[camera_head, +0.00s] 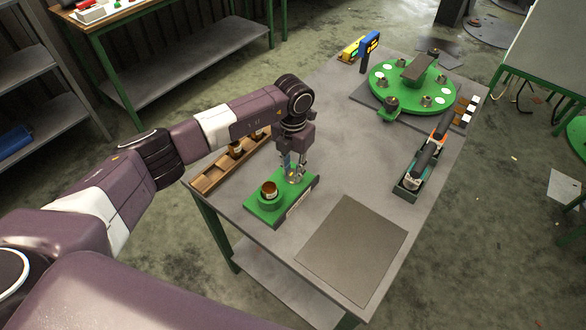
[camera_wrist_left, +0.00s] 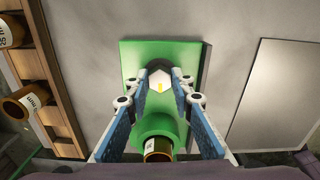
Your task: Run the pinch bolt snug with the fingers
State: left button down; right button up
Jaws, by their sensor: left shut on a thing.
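A green fixture block (camera_head: 262,212) sits on the table, with a copper-coloured sleeve (camera_head: 269,189) standing in its round holder. My left gripper (camera_head: 293,175) points down over the fixture's far end, beyond the sleeve. In the left wrist view its blue-padded fingers (camera_wrist_left: 161,80) are shut on the pinch bolt (camera_wrist_left: 162,73), a pale hex head at the green plate (camera_wrist_left: 133,55). The bolt's shank is hidden. The sleeve (camera_wrist_left: 158,152) shows in its green collar, nearer the camera between the fingers. My right gripper is in neither view.
A wooden rack (camera_head: 211,177) with sleeves lies left of the fixture. A grey mat (camera_head: 352,250) lies to the right, a tool in a green holder (camera_head: 410,185) beyond it. A green round turntable (camera_head: 400,97) stands at the back. The table's middle is clear.

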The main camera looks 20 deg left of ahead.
aim_at(293, 172)
pick_arm(q)
jog(key=m+b, duration=0.2)
jog(key=shift+w+f+b, duration=0.1)
jog(key=shift+f+b, duration=0.1)
jog(key=shift+b, duration=0.2)
jog(key=shift+r+m, duration=0.15)
jog(key=shift+m, duration=0.35)
jog(key=shift+r, duration=0.1)
jog(key=c, duration=1.7)
grip_release()
notch_tip(293, 172, up, 12)
